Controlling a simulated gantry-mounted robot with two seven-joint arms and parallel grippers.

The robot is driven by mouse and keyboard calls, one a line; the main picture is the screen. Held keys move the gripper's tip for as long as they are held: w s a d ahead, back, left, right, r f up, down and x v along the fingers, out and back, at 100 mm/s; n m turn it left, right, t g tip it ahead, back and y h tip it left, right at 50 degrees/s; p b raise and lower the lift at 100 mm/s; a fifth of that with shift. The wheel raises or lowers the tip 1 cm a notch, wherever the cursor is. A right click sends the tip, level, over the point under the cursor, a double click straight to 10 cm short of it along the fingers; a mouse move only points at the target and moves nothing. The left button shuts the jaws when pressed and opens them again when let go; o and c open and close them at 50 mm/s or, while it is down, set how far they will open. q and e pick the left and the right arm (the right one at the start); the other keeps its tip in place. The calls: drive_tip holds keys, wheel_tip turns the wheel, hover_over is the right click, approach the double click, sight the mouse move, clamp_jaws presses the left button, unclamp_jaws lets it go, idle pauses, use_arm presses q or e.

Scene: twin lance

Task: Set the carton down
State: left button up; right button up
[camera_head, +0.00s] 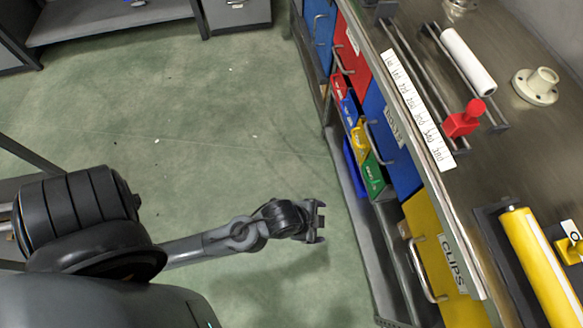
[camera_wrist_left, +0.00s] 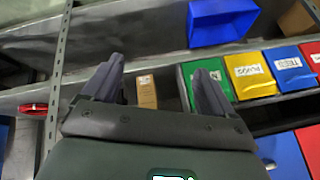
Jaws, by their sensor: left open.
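In the left wrist view, a small brown carton (camera_wrist_left: 147,92) with a pale mark near its top stands on a grey shelf, seen in the gap between my left gripper's fingers. It is left of a green bin. My left gripper (camera_wrist_left: 158,74) is open, and no contact with the carton is visible. In the head view my left gripper (camera_head: 317,222) is beside the bench's shelving, above the green floor. My right gripper is out of view.
Green (camera_wrist_left: 210,84), yellow (camera_wrist_left: 248,76) and blue (camera_wrist_left: 288,68) bins sit to the carton's right. A larger blue bin (camera_wrist_left: 222,22) and another brown box (camera_wrist_left: 299,18) are farther up. The metal upright (camera_wrist_left: 60,60) is at left. The bench top (camera_head: 480,180) holds several tools.

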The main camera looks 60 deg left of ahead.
use_arm(q)
drive_tip(key=s+a+r+n+g+y, duration=0.1)
drive_tip(key=s+a+r+n+g, duration=0.1)
drive_tip(key=s+a+n, duration=0.4)
drive_tip(key=shift+s+a+r+g, duration=0.2)
drive_tip(key=shift+s+g, duration=0.1)
drive_tip(key=shift+s, duration=0.2)
drive_tip(key=shift+d, duration=0.1)
wheel_tip(320, 180, up, 58)
drive_tip(key=p, duration=5.8)
